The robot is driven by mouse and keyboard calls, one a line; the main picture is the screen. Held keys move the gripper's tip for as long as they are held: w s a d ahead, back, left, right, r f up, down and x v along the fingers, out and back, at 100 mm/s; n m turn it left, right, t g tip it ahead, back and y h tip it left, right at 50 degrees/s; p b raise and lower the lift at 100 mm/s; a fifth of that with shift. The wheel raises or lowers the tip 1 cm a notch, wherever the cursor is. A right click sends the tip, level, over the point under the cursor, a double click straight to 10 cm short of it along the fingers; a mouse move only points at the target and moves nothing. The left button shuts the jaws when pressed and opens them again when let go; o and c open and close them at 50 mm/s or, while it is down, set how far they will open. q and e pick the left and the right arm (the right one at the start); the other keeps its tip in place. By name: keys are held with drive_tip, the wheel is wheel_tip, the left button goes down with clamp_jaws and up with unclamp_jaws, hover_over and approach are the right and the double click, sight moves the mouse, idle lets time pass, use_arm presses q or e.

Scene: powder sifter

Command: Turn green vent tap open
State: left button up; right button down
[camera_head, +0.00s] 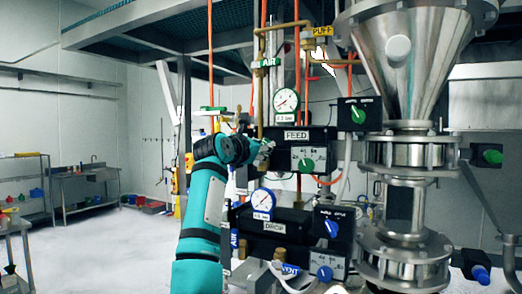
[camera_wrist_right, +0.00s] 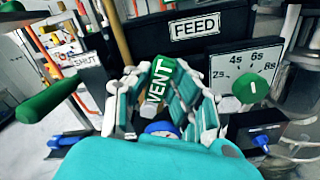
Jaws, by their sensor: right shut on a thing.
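The green vent tap (camera_wrist_right: 161,78) shows in the right wrist view as a green piece lettered VENT, at the left of the black FEED box. My right gripper (camera_wrist_right: 156,92) has its fingers closed on both sides of it. The fingers hide part of the tap and its stem. In the head view my right gripper (camera_head: 264,152) is at the left end of the FEED box, and its fingers and wrist hide the tap there. My left gripper is not in view.
The FEED box (camera_head: 296,134) carries a green knob (camera_head: 306,164). A pressure gauge (camera_head: 286,101) sits above it. The DROP box (camera_head: 275,226) is below. Another green handle (camera_wrist_right: 48,100) is at the left in the wrist view. The steel hopper (camera_head: 412,60) stands right.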

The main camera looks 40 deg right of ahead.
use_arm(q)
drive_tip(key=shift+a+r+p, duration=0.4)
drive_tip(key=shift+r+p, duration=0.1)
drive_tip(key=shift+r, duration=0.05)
use_arm(e)
drive_tip(key=n, duration=0.2)
drive_tip(key=w+n, duration=0.1)
drive_tip(key=w+r+n, duration=0.1)
drive_tip(key=n, duration=0.1)
drive_tip(key=shift+w+a+n, duration=0.15)
drive_tip(key=shift+a+n, duration=0.15)
drive_tip(key=shift+a, duration=0.1)
drive_tip(key=c, duration=1.6)
unclamp_jaws()
drive_tip(key=o, duration=0.4)
drive_tip(key=shift+w+f, duration=0.1)
drive_tip(key=shift+f, duration=0.05)
drive_tip(key=shift+o, duration=0.2)
drive_tip(key=v, duration=1.2)
